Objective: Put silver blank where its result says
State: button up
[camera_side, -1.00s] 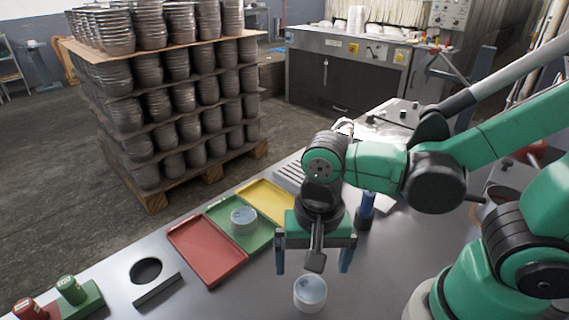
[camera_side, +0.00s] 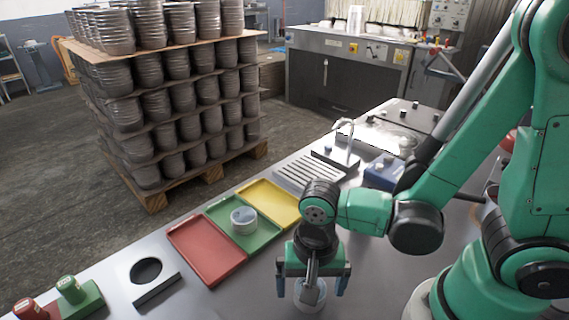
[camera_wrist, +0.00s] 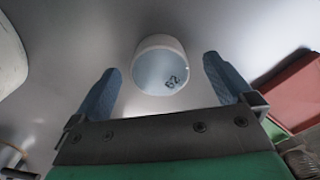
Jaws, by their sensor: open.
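A silver blank (camera_side: 309,294) stands on the metal bench under my gripper (camera_side: 311,287). In the wrist view the blank (camera_wrist: 160,66) is a round, pale piece with a dark mark like "B2" on its top. My gripper (camera_wrist: 163,88) is open, its blue fingers on either side of the blank and apart from it. A second silver blank (camera_side: 243,220) sits in the green tray (camera_side: 263,237). The red tray (camera_side: 203,252) is on its left and the yellow tray (camera_side: 279,204) on its right; both are empty.
A slotted rack (camera_side: 308,174) and a blue box (camera_side: 384,172) lie behind. Bare bench lies between trays and gripper.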

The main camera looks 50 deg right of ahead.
grip_shut()
jog(key=shift+r, duration=0.2)
dwell(0.3)
notch_tip(320, 180, up, 18)
jog(key=w+d+f+n, duration=0.1)
jog(key=w+d+n, duration=0.8)
jog(key=w, duration=0.5)
jog(key=shift+w+f, duration=0.15)
jog(key=shift+f, duration=0.2)
